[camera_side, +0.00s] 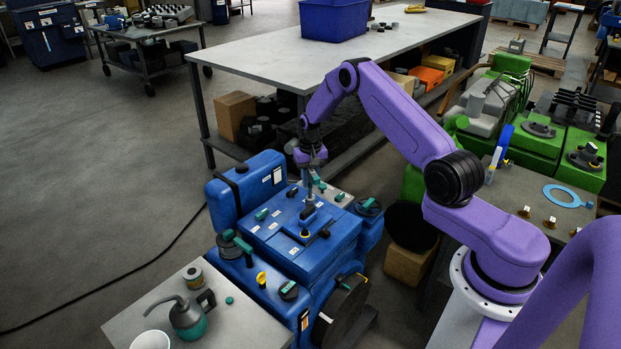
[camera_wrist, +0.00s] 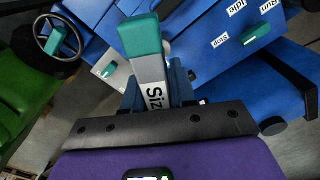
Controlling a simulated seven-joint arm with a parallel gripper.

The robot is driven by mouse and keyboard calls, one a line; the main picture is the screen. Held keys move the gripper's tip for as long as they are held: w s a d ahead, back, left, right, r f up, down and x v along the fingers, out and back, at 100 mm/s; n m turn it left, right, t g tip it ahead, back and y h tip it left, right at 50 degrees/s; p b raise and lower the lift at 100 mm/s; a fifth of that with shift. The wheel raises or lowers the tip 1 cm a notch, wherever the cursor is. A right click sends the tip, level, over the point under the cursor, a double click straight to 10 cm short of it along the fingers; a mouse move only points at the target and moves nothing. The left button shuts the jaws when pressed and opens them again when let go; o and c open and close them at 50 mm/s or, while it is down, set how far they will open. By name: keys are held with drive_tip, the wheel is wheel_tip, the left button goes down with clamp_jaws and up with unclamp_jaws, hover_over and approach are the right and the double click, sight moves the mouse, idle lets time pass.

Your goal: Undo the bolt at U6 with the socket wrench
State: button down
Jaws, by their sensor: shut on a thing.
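My gripper (camera_side: 311,176) is above the top of the blue diesel engine (camera_side: 285,245), pointing down. It is shut on the socket wrench (camera_side: 309,191), whose grey shaft hangs roughly upright toward the engine top. In the wrist view the wrench's grey handle (camera_wrist: 150,75) with a teal end and a label starting "Siz" juts out from the jaws. I cannot tell whether the socket end touches a bolt. The bolt at U6 cannot be made out; no U6 marking is readable.
A side table with an oil can (camera_side: 187,318) is at the front left. A long grey bench (camera_side: 270,52) stands behind. A green engine (camera_side: 535,140) is at the right.

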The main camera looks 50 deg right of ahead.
drive_tip(key=n, duration=0.6)
drive_tip(key=shift+n, duration=0.4)
drive_tip(key=n, duration=0.6)
drive_tip(key=shift+w+r, duration=0.1)
drive_tip(key=c, duration=1.7)
unclamp_jaws()
clamp_jaws()
drive_tip(key=shift+r, duration=0.15)
drive_tip(key=shift+r, duration=1.6)
drive_tip(key=shift+r, duration=0.1)
